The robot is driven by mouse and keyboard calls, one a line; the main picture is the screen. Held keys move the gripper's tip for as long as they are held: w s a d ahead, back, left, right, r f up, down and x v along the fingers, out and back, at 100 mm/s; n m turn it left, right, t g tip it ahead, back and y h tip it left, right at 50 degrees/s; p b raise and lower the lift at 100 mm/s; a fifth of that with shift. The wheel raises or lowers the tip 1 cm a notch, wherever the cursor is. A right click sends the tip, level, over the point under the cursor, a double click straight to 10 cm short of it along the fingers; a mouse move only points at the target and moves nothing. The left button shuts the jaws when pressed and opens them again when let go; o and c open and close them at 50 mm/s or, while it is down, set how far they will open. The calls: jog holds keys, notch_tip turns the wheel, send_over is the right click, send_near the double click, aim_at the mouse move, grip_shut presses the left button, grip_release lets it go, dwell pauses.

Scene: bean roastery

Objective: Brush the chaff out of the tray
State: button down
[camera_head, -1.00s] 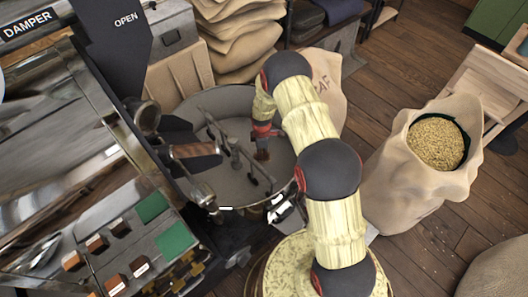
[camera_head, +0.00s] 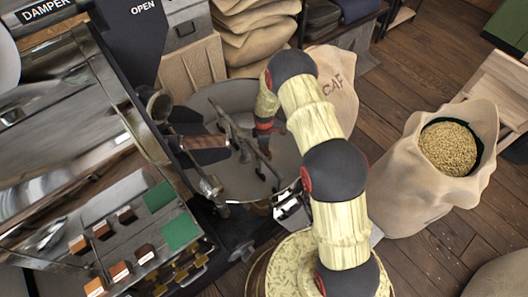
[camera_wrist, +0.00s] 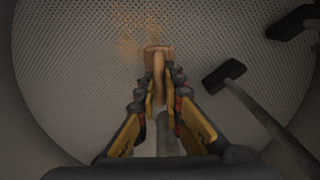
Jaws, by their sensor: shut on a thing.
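The tray (camera_head: 283,160) is a round grey pan beside the roaster; its perforated floor (camera_wrist: 225,40) fills the wrist view. Orange-brown chaff (camera_wrist: 128,42) lies scattered on the floor, top centre-left in the wrist view. My gripper (camera_wrist: 160,92) is shut on the handle of a wooden brush (camera_wrist: 158,62) and points down inside the tray. The brush head is at or just above the floor, close to the chaff; I cannot tell whether it touches. In the head view my gripper (camera_head: 264,128) is small and the brush mostly hidden.
Dark stirring paddles (camera_wrist: 224,76) on arms stand in the tray, right of the brush in the wrist view. The roaster panel (camera_head: 110,225) borders the tray at left. An open sack of beans (camera_head: 425,185) stands at right; folded sacks (camera_head: 255,40) lie behind.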

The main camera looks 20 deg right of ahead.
jog(key=shift+w+d+b, duration=0.15)
jog(key=shift+w+d, duration=0.2)
jog(key=shift+d, duration=0.5)
jog(key=shift+w+d+b, duration=0.15)
jog(key=shift+w+d, duration=0.2)
jog(key=shift+d, duration=0.5)
